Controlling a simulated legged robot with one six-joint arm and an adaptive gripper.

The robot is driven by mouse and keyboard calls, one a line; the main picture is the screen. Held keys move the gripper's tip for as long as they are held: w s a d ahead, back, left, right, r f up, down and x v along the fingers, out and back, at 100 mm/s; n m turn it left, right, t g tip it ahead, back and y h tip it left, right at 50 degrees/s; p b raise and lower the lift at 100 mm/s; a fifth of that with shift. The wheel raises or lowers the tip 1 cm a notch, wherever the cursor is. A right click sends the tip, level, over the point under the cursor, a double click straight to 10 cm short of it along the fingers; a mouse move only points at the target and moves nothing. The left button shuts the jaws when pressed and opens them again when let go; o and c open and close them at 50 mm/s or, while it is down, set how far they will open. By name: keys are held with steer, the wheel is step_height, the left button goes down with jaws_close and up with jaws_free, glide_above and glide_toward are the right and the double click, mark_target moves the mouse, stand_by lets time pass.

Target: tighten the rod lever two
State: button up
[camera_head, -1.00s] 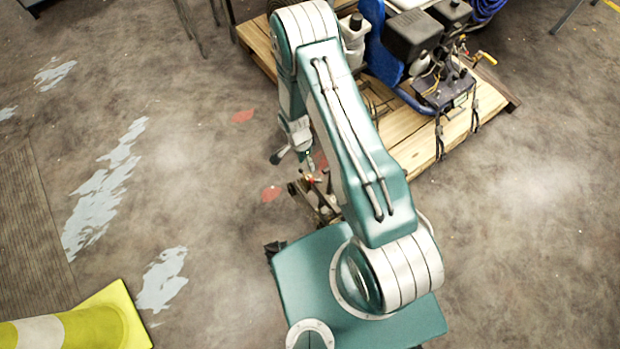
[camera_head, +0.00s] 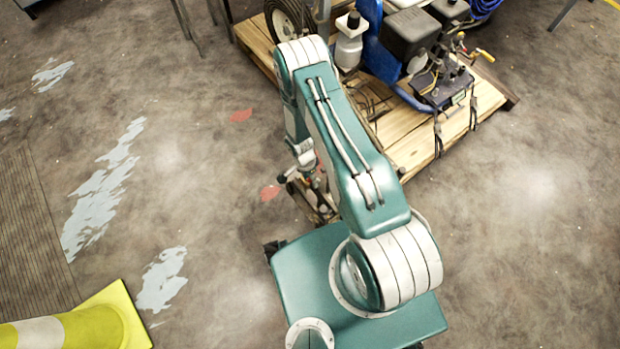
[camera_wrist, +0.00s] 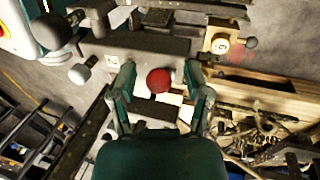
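My gripper (camera_wrist: 160,70) is open in the wrist view, with one finger on each side of a red ball knob (camera_wrist: 159,81). Gaps show between the knob and both fingers. I cannot tell which of these belongs to rod lever two. In the head view, the metal lever assembly (camera_head: 318,207) is beside my base, and my arm partly hides it and the gripper.
A wooden pallet (camera_head: 405,140) carries the line striper, with a blue frame, a wheel (camera_head: 288,18) and a white bottle (camera_head: 349,48). A yellow cone (camera_head: 75,325) lies at bottom left.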

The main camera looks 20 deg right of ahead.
jaws_close()
